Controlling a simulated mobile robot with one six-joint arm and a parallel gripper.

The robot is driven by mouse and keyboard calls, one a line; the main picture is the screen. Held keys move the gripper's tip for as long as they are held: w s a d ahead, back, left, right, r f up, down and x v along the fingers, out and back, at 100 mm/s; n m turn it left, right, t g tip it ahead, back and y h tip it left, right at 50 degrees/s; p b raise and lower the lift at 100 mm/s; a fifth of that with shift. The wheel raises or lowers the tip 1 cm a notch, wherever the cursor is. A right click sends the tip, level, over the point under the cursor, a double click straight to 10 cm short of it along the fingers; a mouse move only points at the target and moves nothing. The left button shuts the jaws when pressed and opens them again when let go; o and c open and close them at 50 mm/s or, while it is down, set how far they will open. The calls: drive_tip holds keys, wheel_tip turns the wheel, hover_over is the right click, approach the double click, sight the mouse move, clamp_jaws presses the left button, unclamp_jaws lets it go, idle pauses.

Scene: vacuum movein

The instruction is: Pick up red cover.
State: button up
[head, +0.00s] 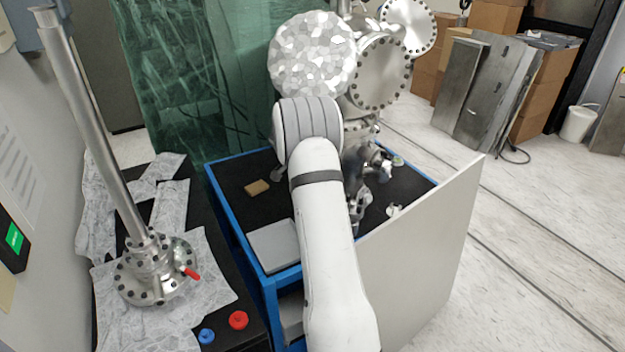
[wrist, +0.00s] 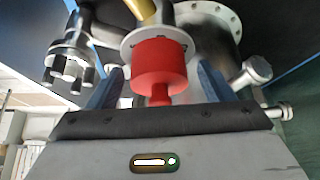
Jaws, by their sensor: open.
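In the wrist view the red cover (wrist: 160,68) sits on the end of a metal flange (wrist: 187,36), its narrow knob pointing towards my gripper. My gripper (wrist: 159,72) is open, with one blue-grey finger on each side of the red cover. Small gaps seem to show between cover and fingers; I cannot tell contact. In the head view my arm hides this cover, and I cannot make out the gripper clearly. Another red cap (head: 238,319) lies on the dark table at the lower left, beside a blue cap (head: 206,336).
Metal fittings (wrist: 70,55) stand close left of my gripper, and a bolt-like part (wrist: 256,70) close right. A blue-framed cart (head: 268,284) and a pale upright panel (head: 430,255) surround the work area. A tall metal tube (head: 92,130) stands at left.

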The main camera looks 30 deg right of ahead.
drive_tip(key=shift+c, duration=0.5)
drive_tip(key=c, duration=0.9)
drive_tip(key=shift+r, duration=0.1)
